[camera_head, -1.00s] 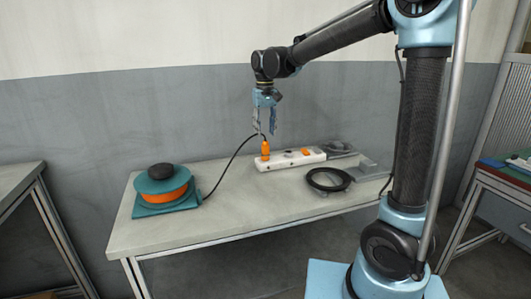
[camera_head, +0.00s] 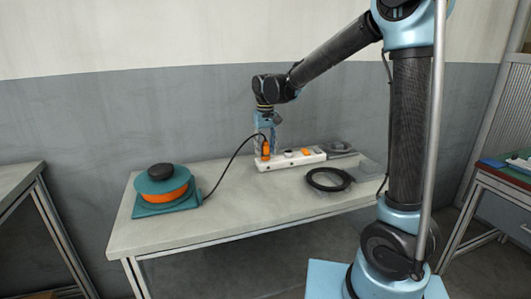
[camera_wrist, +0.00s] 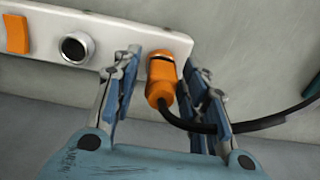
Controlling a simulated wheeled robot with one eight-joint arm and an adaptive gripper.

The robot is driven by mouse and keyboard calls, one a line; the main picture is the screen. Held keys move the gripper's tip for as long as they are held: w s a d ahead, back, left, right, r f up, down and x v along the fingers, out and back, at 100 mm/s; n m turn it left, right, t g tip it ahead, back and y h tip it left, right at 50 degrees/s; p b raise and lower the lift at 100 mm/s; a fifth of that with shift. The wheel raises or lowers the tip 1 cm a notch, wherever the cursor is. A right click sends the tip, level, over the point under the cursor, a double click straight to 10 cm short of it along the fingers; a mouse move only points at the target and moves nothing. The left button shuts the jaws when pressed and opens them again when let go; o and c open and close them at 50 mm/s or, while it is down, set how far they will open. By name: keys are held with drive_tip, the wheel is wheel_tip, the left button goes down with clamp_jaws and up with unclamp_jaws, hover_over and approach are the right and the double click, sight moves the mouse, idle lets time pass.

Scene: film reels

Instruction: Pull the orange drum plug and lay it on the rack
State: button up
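The orange drum plug (camera_head: 265,151) stands in the left end of a white power strip (camera_head: 287,162) on the table. Its black cable (camera_head: 234,153) runs left to the teal and orange drum (camera_head: 162,188). My gripper (camera_head: 268,150) points down at the plug. In the wrist view, my gripper (camera_wrist: 163,68) is open with its fingers on either side of the plug (camera_wrist: 160,80). A gap shows at the left finger; the right finger is close, and I cannot tell whether it touches. I cannot clearly identify the rack.
The table's front middle (camera_head: 250,208) is clear.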

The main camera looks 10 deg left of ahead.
sight(265, 144)
drive_tip(key=shift+c, duration=0.2)
clamp_jaws()
drive_tip(key=shift+r, duration=0.15)
drive_tip(key=shift+r, duration=2.9)
drive_tip(key=shift+r, duration=0.2)
drive_tip(key=shift+r, duration=0.75)
